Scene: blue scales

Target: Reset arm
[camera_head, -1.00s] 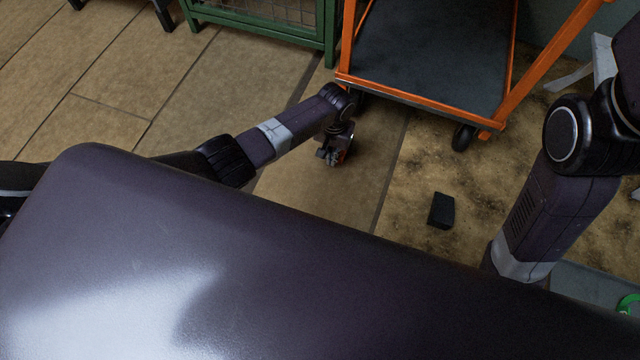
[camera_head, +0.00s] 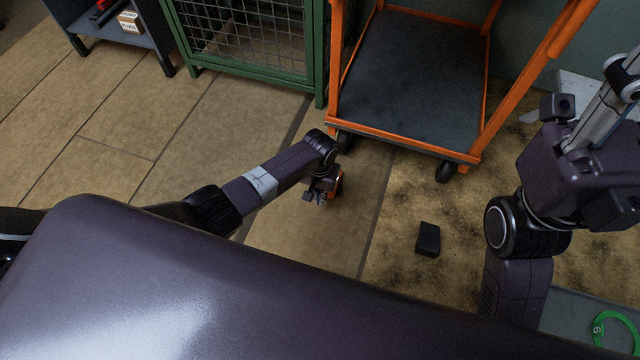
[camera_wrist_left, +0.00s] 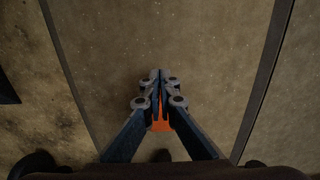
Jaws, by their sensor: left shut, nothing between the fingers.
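My left arm reaches out from the left in the head view, and its gripper (camera_head: 318,198) hangs low over the tiled floor, in front of the orange cart. In the left wrist view the left gripper (camera_wrist_left: 158,78) points at bare floor, its fingers together and nothing between them. My right arm stands at the right side of the head view, bent upward. The fingers of the right gripper do not show in the head view.
An orange-framed cart (camera_head: 415,80) with a dark deck stands ahead. A green mesh cage (camera_head: 250,35) and a dark shelf with a small box (camera_head: 130,22) are to its left. A black block (camera_head: 428,239) lies on the stained floor. A green ring (camera_head: 614,330) is at the lower right.

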